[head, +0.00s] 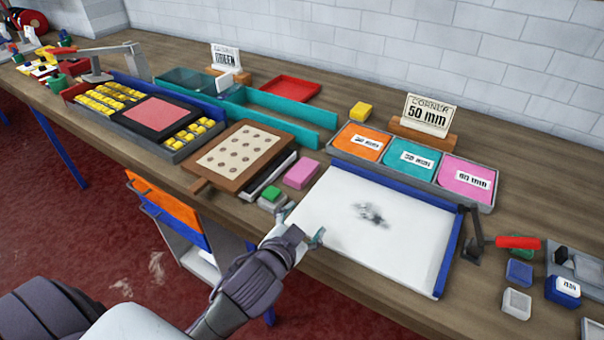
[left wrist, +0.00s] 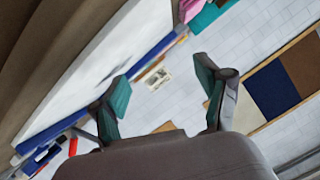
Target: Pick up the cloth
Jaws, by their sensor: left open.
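A pink folded block (head: 301,173), which may be the cloth, lies on the bench at the upper left corner of the white board (head: 335,215). An orange cloth-like sheet (head: 168,205) also hangs at the bench front; I cannot tell which one is meant. The board carries a dark smudge. My left gripper (head: 302,226) is open and empty by the board's near left edge, apart from the pink block and right of the orange sheet. Its spread fingers show in the left wrist view (left wrist: 162,90), with nothing between them. My right gripper is out of view.
A green-topped block (head: 270,194) and a brown board with dark dots (head: 240,157) lie left of the pink block. A tray of orange, teal and pink pieces (head: 414,162) stands behind the white board. A red-handled lever (head: 517,242) stands to its right.

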